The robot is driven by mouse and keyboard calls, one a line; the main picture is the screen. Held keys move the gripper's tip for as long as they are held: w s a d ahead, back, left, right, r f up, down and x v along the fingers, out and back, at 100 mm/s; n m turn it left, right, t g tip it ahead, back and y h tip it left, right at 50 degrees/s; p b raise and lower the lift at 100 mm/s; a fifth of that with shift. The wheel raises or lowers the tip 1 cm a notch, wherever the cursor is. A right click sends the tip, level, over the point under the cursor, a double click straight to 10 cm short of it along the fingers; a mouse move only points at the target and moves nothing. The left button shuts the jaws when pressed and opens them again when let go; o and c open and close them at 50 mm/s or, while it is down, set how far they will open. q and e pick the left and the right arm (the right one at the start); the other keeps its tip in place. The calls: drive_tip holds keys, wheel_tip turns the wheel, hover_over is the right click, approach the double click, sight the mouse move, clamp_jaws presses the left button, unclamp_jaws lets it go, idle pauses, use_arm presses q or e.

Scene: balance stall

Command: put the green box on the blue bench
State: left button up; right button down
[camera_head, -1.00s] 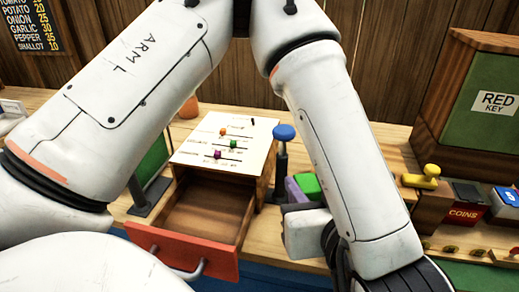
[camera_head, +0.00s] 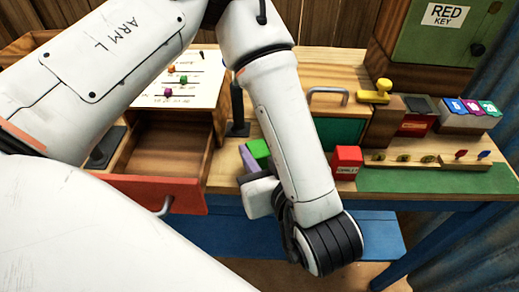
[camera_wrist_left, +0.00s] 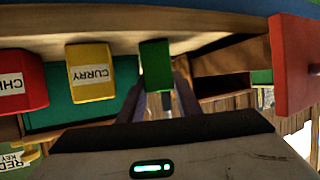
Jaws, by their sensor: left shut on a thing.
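The green box (camera_head: 259,150) is held between the purple fingers of my left gripper (camera_head: 251,160), close to the table's front edge, right of the open drawer. The left wrist view shows the green box (camera_wrist_left: 155,65) between the fingertips of my left gripper (camera_wrist_left: 163,92). Whether its underside touches the table is unclear. The blue bench (camera_head: 377,232) shows as a low blue surface below the table front, partly hidden by my left arm. My right gripper is not in view.
The pulled-out drawer (camera_head: 150,190) has a red front. A red box (camera_head: 347,160) stands right of my forearm; a yellow curry box (camera_wrist_left: 90,72) shows in the left wrist view. A green mat (camera_head: 430,180) and row of pegs lie at right.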

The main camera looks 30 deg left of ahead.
use_arm(q)
drive_tip(key=shift+f, duration=0.2)
drive_tip(key=o, duration=0.8)
drive_tip(key=shift+r, duration=0.1)
drive_tip(key=shift+r, duration=0.2)
drive_tip(key=v, duration=1.2)
